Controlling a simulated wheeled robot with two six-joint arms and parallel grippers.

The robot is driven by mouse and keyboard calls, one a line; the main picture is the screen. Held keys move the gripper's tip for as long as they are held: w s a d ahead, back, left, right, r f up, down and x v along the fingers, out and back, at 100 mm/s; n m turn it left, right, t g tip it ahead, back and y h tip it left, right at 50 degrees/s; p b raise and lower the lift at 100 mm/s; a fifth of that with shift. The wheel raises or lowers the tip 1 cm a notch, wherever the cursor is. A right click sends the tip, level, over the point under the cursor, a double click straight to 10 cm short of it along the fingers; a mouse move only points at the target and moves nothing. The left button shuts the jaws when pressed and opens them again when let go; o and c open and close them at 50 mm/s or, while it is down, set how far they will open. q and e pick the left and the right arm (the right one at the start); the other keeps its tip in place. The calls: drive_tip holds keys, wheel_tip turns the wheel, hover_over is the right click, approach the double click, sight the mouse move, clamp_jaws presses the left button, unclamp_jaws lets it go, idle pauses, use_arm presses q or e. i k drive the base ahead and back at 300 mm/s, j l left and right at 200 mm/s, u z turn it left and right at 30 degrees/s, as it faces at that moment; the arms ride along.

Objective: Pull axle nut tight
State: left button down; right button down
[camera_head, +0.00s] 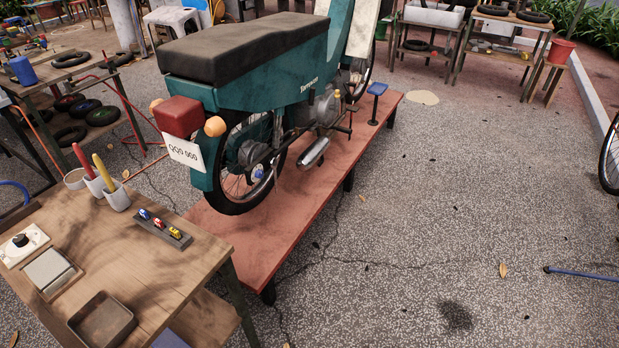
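A teal motorcycle (262,80) with a black seat stands upright on a low red platform (290,205), its rear toward me. Its rear wheel (240,195) has a hub with a small blue and white part (257,173) at the axle; this part is too small to tell whether it is the axle nut. Neither of my grippers is in view.
A wooden table (150,270) at the lower left holds cups with red and yellow handles (92,170), a rack of small coloured pieces (165,230) and an empty dark tray (101,318). Speckled floor (420,230) right of the platform is mostly clear.

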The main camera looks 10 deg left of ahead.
sight(276, 180)
drive_tip(key=i+l, duration=0.35)
drive_tip(key=i, duration=0.25)
drive_tip(key=i+l+u, duration=0.1)
drive_tip(key=i+l, duration=0.3)
drive_tip(key=i, duration=0.25)
drive_tip(key=i+l+u, duration=0.1)
drive_tip(key=i+l, duration=0.3)
drive_tip(key=i, duration=0.2)
